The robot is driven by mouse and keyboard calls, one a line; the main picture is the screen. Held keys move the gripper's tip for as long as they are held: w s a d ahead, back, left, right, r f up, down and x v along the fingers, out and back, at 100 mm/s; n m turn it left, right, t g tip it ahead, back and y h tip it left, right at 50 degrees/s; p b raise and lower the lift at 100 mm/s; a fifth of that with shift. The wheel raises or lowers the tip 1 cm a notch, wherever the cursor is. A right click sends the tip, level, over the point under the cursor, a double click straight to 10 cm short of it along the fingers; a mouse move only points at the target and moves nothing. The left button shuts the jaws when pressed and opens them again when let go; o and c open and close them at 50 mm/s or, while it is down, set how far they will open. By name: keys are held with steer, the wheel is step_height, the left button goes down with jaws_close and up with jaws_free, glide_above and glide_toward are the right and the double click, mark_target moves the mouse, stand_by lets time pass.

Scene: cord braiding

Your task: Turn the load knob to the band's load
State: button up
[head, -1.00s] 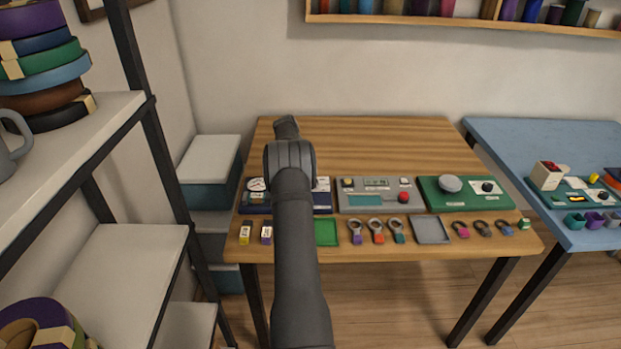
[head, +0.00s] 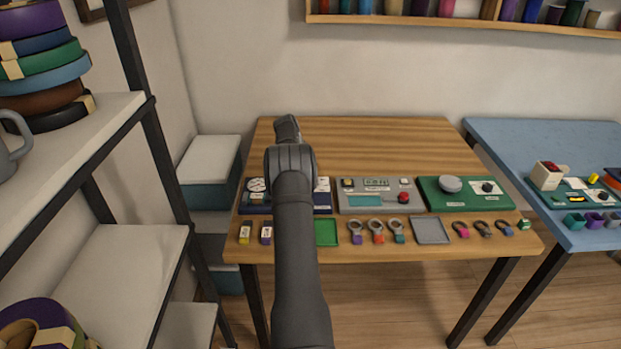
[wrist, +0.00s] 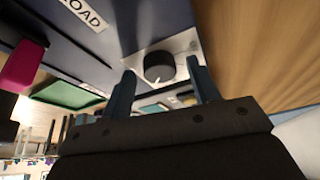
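The load knob (wrist: 159,66) is black with a white pointer and sits on a white plate. The plate is on a dark blue panel with a "LOAD" label (wrist: 84,13). My gripper (wrist: 161,75) is open in the wrist view, with one blue finger on each side of the knob. I cannot tell whether either finger touches it. In the head view the dark blue panel (head: 257,198) is partly covered by my arm, which hides the knob and my gripper. No band can be made out on the panel.
A grey panel (head: 350,200) with a display and a red button is to the right, then a green panel (head: 440,198) with a grey dome. Trays, ring-handled pieces and small blocks line the table front. A shelf (head: 120,262) is at left. The table's back is clear.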

steer(key=s+v, duration=0.1)
steer(key=v, duration=1.1)
steer(key=shift+w, duration=0.45)
steer(key=x, duration=1.2)
